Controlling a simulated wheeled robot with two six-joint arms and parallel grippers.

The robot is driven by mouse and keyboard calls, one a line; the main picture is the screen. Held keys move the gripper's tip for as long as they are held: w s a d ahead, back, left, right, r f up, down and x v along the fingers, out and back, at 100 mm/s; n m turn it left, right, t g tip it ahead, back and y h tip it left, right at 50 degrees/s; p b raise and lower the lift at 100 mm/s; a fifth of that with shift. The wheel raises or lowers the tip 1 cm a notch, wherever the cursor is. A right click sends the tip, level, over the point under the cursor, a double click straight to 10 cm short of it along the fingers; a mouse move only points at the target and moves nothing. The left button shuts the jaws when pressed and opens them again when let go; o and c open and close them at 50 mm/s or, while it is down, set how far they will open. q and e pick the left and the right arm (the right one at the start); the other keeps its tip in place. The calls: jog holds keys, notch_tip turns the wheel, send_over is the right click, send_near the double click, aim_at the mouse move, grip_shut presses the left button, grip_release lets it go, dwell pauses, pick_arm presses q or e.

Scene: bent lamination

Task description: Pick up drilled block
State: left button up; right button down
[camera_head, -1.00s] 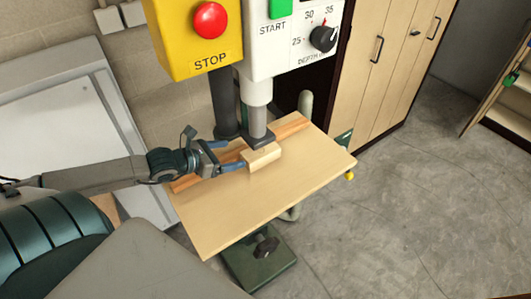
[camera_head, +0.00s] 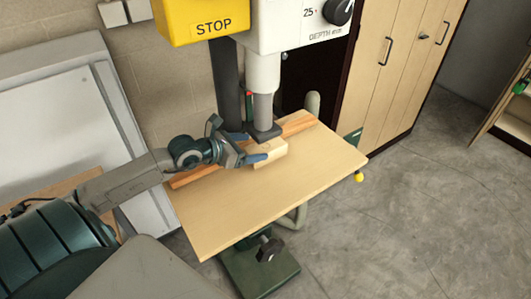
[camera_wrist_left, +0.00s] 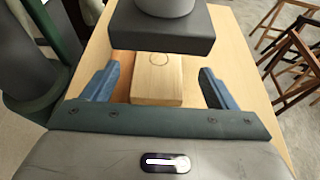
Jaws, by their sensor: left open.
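The drilled block (camera_head: 272,153) is a small pale wooden block on the drill press table (camera_head: 260,205), beside the wooden fence and just under the drill head. In the left wrist view the block (camera_wrist_left: 156,86) shows a round mark on its top, partly hidden by the dark head above. My left gripper (camera_head: 257,148) is open at the block. In the left wrist view its two blue fingers (camera_wrist_left: 158,88) stand on either side of the block, with gaps to both sides. My right gripper is not in view.
The dark drill head (camera_wrist_left: 160,30) hangs low over the block. A wooden fence (camera_head: 205,172) runs along the back of the table. The front of the table is clear. Cabinets (camera_head: 400,60) stand behind on the right; stools (camera_wrist_left: 290,55) show in the wrist view.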

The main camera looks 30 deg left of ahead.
aim_at(265, 146)
pick_arm(q)
jog(key=shift+p+x, duration=0.35)
jog(key=shift+x, duration=1.55)
jog(key=shift+f, duration=0.15)
jog(key=c, duration=1.2)
